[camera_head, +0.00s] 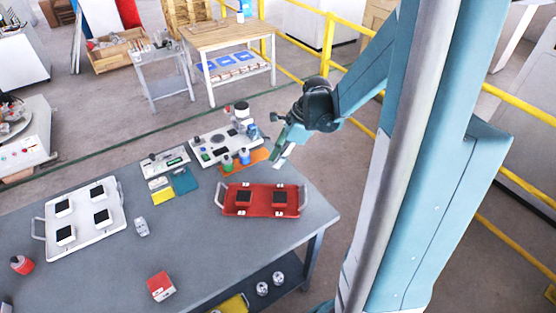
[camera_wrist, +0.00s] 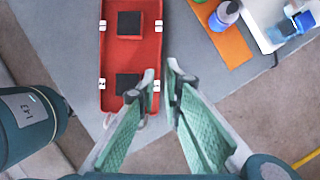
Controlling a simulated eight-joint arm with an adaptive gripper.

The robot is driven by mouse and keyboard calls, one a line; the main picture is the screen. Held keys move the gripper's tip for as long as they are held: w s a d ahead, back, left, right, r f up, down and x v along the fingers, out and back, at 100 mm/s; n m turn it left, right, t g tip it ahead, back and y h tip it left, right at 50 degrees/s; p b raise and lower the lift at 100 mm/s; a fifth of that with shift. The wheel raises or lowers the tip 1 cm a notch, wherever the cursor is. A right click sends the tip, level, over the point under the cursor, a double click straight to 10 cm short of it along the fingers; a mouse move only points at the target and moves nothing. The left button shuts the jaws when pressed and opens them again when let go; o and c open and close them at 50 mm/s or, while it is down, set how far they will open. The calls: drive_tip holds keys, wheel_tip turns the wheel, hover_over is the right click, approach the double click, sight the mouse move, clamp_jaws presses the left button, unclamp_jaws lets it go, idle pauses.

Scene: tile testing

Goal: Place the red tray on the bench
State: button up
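The red tray (camera_head: 260,211) lies flat on the right part of the grey table (camera_head: 215,256). It has a pale handle at each end and carries two black square tiles. In the wrist view the red tray (camera_wrist: 130,62) is at the upper left, its near handle partly behind a finger. My gripper (camera_head: 280,160) is above the table's right side, near the tray's right end. In the wrist view my gripper (camera_wrist: 161,72) has a narrow gap between its fingertips with nothing in it. A wooden-topped bench (camera_head: 225,37) stands at the back.
A white tray (camera_head: 82,237) with several dark tiles is on the table's left. Bottles (camera_head: 228,163) and an orange mat (camera_head: 258,156) lie just behind the red tray. A grey cart (camera_head: 155,60) stands left of the bench. Yellow rails (camera_head: 328,45) run behind my arm.

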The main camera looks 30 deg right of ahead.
drive_tip(key=s+a+r+n+t+h, duration=0.3)
drive_tip(key=s+a+r+n+t, duration=0.2)
drive_tip(key=s+a+r+n, duration=1)
drive_tip(key=a+r+n, duration=0.1)
drive_tip(key=a+n, duration=0.2)
drive_tip(key=n, duration=0.6)
drive_tip(key=shift+r+n+h, duration=0.35)
drive_tip(key=shift+n+h, duration=0.05)
